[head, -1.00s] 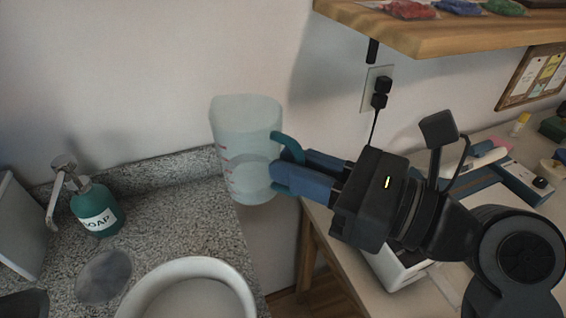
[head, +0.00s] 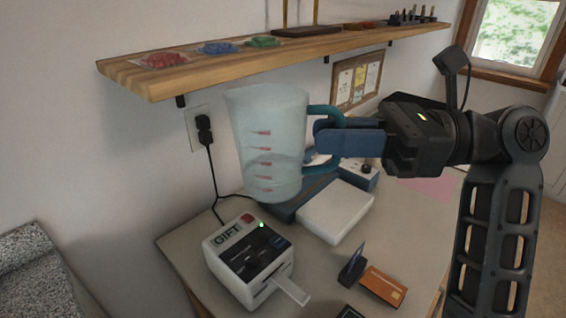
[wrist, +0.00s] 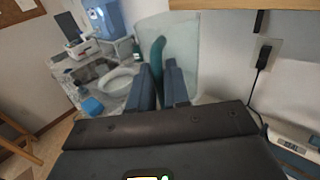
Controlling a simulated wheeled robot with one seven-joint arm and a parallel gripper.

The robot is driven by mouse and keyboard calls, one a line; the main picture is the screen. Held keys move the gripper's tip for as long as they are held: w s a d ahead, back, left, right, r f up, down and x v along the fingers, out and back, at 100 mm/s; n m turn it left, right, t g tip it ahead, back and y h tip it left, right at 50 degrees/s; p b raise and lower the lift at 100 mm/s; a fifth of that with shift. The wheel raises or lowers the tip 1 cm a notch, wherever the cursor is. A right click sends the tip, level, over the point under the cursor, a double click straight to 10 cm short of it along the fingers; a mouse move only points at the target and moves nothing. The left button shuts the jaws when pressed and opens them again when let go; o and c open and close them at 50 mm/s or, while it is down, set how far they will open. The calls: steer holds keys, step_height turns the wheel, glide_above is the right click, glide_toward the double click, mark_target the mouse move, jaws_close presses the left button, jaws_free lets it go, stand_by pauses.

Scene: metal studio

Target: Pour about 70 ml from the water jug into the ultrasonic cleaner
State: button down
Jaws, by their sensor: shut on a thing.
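The water jug (head: 268,140) is a clear, bluish measuring jug with red marks and a teal handle. It is held nearly upright in the air above the desk, with water in its lower part. My gripper (head: 322,138) is shut on the handle from the right. In the wrist view the jug (wrist: 183,62) stands just beyond my fingers (wrist: 160,88), with the teal handle between them. I cannot make out the ultrasonic cleaner for certain in any view.
A wooden shelf (head: 200,66) with bagged beads runs above the jug. Below are a gift-card machine (head: 247,258), a white box (head: 336,208) and card holders (head: 378,282) on the desk (head: 190,250). A plugged-in cord (head: 209,165) hangs on the wall.

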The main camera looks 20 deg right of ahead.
steer(key=s+d+r+g, duration=0.1)
steer(key=s+d+r, duration=0.1)
steer(key=d+r, duration=0.6)
steer(key=shift+d+n+y, duration=0.3)
steer(key=shift+d+n, duration=0.05)
steer(key=shift+n, duration=0.05)
steer(key=shift+g, duration=0.3)
